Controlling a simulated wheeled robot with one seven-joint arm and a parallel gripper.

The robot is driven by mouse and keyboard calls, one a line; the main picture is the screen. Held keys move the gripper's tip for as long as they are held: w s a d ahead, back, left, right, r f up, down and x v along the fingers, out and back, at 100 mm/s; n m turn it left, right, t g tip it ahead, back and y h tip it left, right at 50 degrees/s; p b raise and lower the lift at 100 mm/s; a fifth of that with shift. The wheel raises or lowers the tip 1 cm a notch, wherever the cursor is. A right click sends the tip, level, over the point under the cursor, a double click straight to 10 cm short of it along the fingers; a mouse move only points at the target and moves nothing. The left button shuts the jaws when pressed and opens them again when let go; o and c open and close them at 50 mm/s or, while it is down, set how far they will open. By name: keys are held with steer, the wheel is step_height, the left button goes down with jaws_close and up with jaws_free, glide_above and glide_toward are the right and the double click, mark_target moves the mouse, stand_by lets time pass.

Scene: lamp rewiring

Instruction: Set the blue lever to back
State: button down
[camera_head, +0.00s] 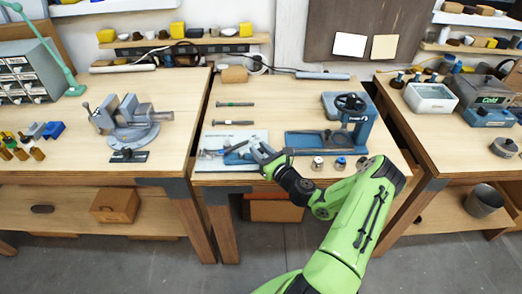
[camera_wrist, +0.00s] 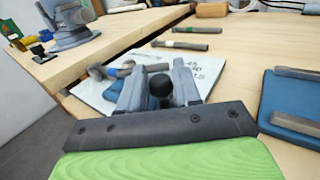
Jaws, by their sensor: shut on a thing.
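My gripper (camera_head: 258,151) is low over the front of the middle bench, at a white printed board (camera_head: 212,140). A blue part (camera_head: 234,157), which looks like the blue lever's body, shows just left of my fingers. In the wrist view my gripper (camera_wrist: 159,82) is shut with a round black knob (camera_wrist: 160,86) between its grey fingers. The knob appears to be the lever's end. The fingers hide the lever's shaft, so I cannot tell its exact angle.
A grey metal tool (camera_wrist: 110,70) lies on the board left of my fingers. Two screwdriver-like tools (camera_head: 234,122) lie behind it. A blue machine with a handwheel (camera_head: 350,103) and several small round parts (camera_head: 340,163) stand to the right. A vise (camera_head: 128,120) is on the left bench.

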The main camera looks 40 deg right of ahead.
steer(key=shift+a, duration=0.15)
steer(key=c, duration=0.9)
jaws_free()
steer(key=shift+a, duration=0.1)
steer(key=shift+s, duration=0.4)
steer(key=s, duration=1.5)
steer(key=shift+a, duration=0.2)
steer(key=shift+w, duration=0.15)
